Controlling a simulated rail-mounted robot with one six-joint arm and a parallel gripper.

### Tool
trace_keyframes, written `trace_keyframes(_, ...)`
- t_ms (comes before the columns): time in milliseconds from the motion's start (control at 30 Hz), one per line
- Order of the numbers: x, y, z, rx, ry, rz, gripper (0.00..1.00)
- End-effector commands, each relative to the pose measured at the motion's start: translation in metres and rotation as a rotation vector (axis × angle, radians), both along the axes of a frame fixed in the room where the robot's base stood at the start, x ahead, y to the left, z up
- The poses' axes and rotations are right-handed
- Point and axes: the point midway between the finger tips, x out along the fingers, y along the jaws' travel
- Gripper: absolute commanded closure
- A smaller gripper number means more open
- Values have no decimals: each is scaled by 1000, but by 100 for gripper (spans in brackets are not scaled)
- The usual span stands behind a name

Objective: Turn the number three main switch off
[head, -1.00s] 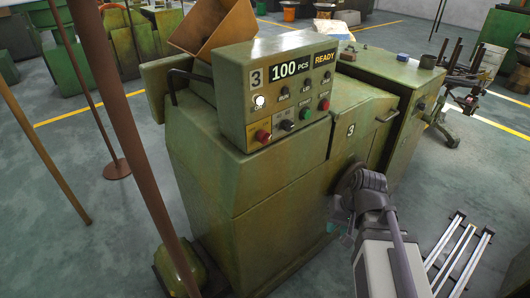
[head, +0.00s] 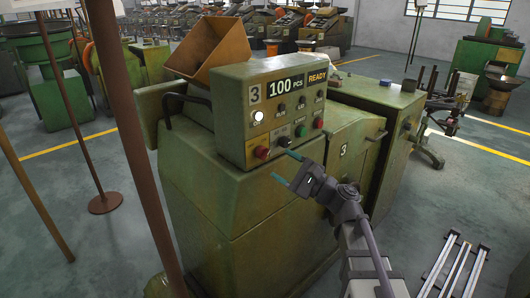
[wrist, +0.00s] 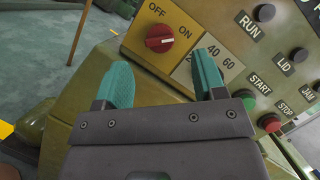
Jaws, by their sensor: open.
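The main switch is a red rotary knob (head: 261,153) at the lower left of the control panel on the green machine marked 3. In the wrist view the red knob (wrist: 160,39) has OFF and ON printed beside it. Its bar lies about level in that picture, its right end towards the ON side. My gripper (head: 286,168) is open and empty, in front of the panel's lower edge, to the right of and below the knob. In the wrist view its teal fingertips (wrist: 162,80) are apart, with the knob beyond the gap between them, untouched.
A white lamp (head: 258,116) is lit on the panel (head: 231,139). The display (head: 285,87) reads 100 PCS, READY. A black knob (head: 284,141), a green START button (head: 301,131) and a red STOP button (head: 318,123) sit close right of the switch. A brown post (head: 137,150) stands at left.

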Motion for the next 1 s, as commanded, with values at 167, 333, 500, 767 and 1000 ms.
trace_keyframes(167, 20, 36, 15, -1, 0, 3, 36)
trace_keyframes(333, 29, 53, 18, -1, -1, 1, 36)
trace_keyframes(500, 30, 54, 17, -1, -1, -1, 36)
trace_keyframes(767, 30, 54, 17, -2, -1, 0, 52)
trace_keyframes(1000, 30, 54, 17, -2, -1, 0, 75)
